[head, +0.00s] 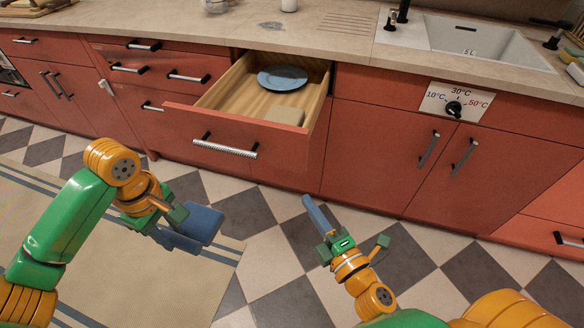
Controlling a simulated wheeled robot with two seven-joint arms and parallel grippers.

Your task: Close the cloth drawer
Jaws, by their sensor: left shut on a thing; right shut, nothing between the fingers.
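The drawer (205,123) is pulled out, with a red front, a light wood inside and a ribbed metal handle (225,147). My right gripper (346,243) is shut with nothing held, below and right of the drawer, apart from the handle. A narrow blue piece (317,213) shows beside its tip; I cannot tell what it is.
The counter (300,37) runs above the red cabinets, with a sink (480,42) at the right. A dial (454,108) with temperature marks sits on the cabinet front. A striped rug (190,285) lies at the lower left. Checkered floor in front of the drawer is clear.

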